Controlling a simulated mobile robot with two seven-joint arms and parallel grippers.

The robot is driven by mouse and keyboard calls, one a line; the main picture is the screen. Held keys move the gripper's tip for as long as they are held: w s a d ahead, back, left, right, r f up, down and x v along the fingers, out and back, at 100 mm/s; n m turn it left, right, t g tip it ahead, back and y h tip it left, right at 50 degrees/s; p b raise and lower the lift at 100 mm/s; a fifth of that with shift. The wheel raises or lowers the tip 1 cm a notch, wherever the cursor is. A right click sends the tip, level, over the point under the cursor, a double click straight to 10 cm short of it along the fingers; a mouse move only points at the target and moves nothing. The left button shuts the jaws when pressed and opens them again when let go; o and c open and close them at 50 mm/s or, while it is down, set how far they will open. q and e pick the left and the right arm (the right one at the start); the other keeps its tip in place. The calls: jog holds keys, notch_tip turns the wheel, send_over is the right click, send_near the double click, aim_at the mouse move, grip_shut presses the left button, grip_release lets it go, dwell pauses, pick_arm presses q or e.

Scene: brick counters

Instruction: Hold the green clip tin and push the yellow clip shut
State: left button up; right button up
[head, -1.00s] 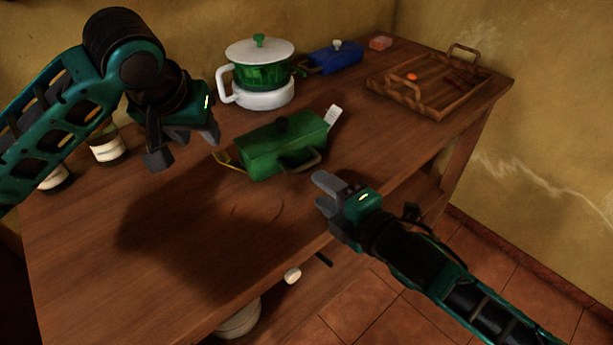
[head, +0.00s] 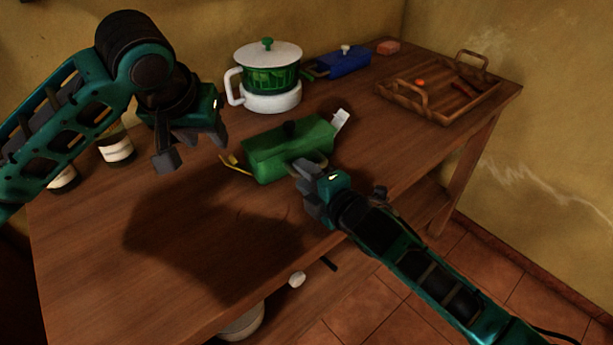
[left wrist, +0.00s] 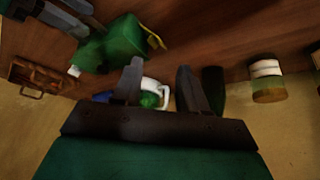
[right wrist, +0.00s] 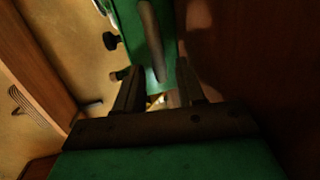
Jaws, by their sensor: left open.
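The green clip tin (head: 285,152) lies on the counter, with a dark knob on top and a handle at its front. It also shows in the left wrist view (left wrist: 122,38). The yellow clip (head: 234,163) sticks out from its left end, swung away from the tin; it shows in the left wrist view (left wrist: 154,38). My left gripper (head: 195,155) is open and empty, above and left of the clip. My right gripper (head: 306,182) is at the tin's front handle.
Behind the tin stand a green and white pot (head: 268,75) and a blue box (head: 342,62). A wooden tray (head: 440,95) is at the back right. Jars (head: 115,148) stand at the left. The front left counter is clear but shadowed.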

grip_shut()
pick_arm(q)
jog(key=shift+c, duration=0.2)
